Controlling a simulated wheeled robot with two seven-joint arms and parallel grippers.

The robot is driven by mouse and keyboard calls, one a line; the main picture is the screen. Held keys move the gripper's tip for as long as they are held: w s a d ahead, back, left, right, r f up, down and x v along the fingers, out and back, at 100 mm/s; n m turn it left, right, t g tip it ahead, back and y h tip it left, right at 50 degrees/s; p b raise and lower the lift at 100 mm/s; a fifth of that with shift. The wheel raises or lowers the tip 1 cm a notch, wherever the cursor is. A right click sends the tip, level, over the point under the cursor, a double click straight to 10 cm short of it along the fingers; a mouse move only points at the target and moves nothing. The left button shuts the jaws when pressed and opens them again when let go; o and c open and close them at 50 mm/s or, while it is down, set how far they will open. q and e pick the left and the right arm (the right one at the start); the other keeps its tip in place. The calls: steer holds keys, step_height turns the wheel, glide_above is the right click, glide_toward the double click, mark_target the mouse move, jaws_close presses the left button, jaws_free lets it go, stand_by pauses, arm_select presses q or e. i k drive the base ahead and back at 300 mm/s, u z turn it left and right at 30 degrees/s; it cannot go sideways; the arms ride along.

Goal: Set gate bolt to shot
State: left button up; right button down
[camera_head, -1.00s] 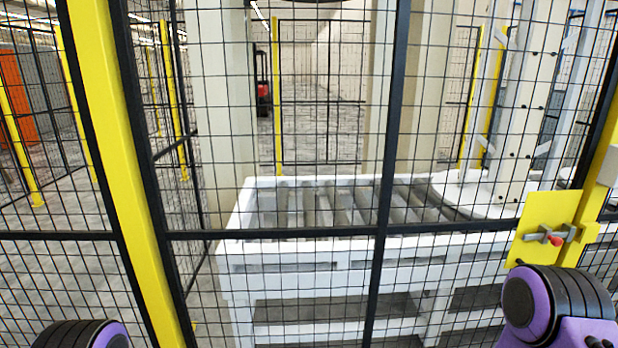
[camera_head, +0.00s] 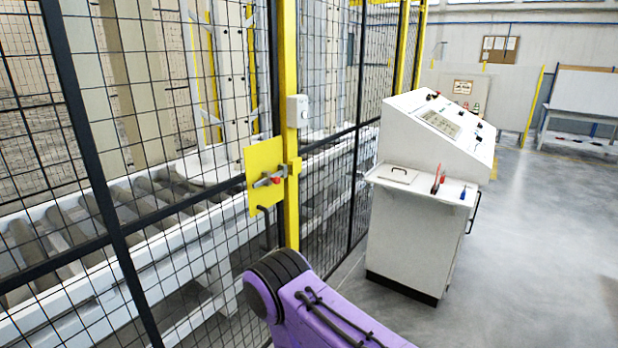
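The gate bolt (camera_head: 268,180) is a small grey bar with a red knob. It sits on a yellow plate (camera_head: 258,158) on the mesh gate, beside a yellow post (camera_head: 290,210). The bar reaches to a yellow bracket on the post; I cannot tell whether it is inside it. A purple and black part of my own arm shows low in the middle, in front of the fence and below the bolt. Neither of my grippers is in view.
A black mesh fence (camera_head: 112,228) runs across the left, with a white roller conveyor (camera_head: 60,290) behind it. A grey box (camera_head: 297,111) is on the post. A white control console (camera_head: 405,235) stands to the right. Grey floor (camera_head: 540,250) is open at the right.

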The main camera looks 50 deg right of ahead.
mark_target(276, 178)
steer(key=z, duration=0.8)
steer(key=k, duration=0.4)
steer(key=z, duration=0.4)
steer(key=i, duration=0.5)
